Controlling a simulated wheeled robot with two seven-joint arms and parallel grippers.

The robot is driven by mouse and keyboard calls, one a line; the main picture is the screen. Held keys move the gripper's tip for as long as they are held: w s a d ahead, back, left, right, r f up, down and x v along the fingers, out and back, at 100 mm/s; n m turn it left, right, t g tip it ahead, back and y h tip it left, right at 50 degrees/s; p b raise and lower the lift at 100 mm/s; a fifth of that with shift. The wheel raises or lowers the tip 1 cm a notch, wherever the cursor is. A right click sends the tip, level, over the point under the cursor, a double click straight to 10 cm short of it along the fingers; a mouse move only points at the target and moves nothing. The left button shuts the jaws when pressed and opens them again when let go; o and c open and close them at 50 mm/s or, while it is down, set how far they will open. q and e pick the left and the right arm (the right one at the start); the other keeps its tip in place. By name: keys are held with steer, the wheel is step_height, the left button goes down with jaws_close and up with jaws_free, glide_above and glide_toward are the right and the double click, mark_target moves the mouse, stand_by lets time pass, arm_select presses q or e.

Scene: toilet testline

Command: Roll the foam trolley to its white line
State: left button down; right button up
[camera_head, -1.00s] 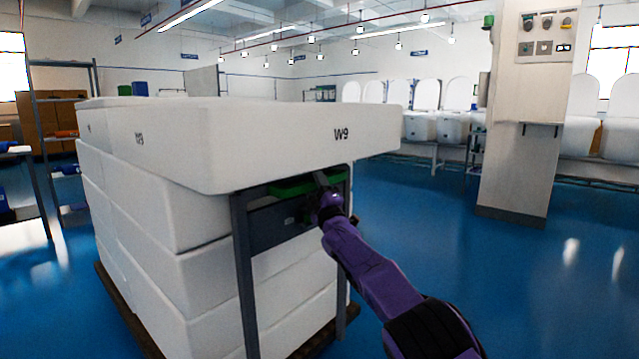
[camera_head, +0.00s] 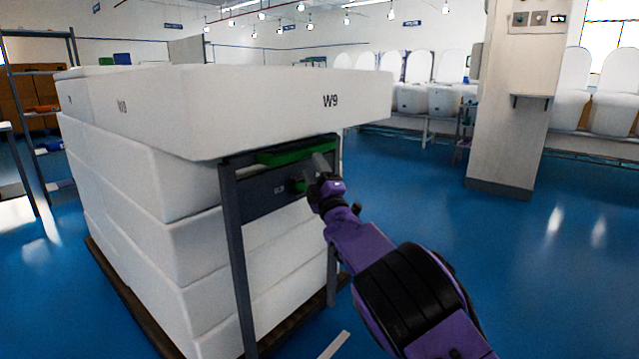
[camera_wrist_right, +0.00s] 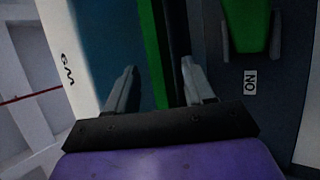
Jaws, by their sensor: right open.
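The foam trolley (camera_head: 232,250) carries a tall stack of white foam blocks marked W9 on a dark base. Its grey end frame has a green handle bar (camera_head: 290,152) near the top and a small green lever (camera_head: 299,186) on the dark panel below. My right gripper (camera_head: 322,163) is open at the right part of the handle. In the right wrist view, the green bar (camera_wrist_right: 154,50) appears between the open fingers (camera_wrist_right: 157,82); I cannot tell whether they touch it. A white line (camera_head: 335,345) shows partly on the floor in front. My left gripper is out of view.
A beige pillar (camera_head: 510,110) with switches stands to the right. White toilet units (camera_head: 425,98) line the back. Shelves (camera_head: 40,110) stand at the left. The blue floor (camera_head: 570,250) right of the trolley is clear.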

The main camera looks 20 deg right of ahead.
steer(key=v, duration=0.4)
steer(key=shift+f, duration=0.1)
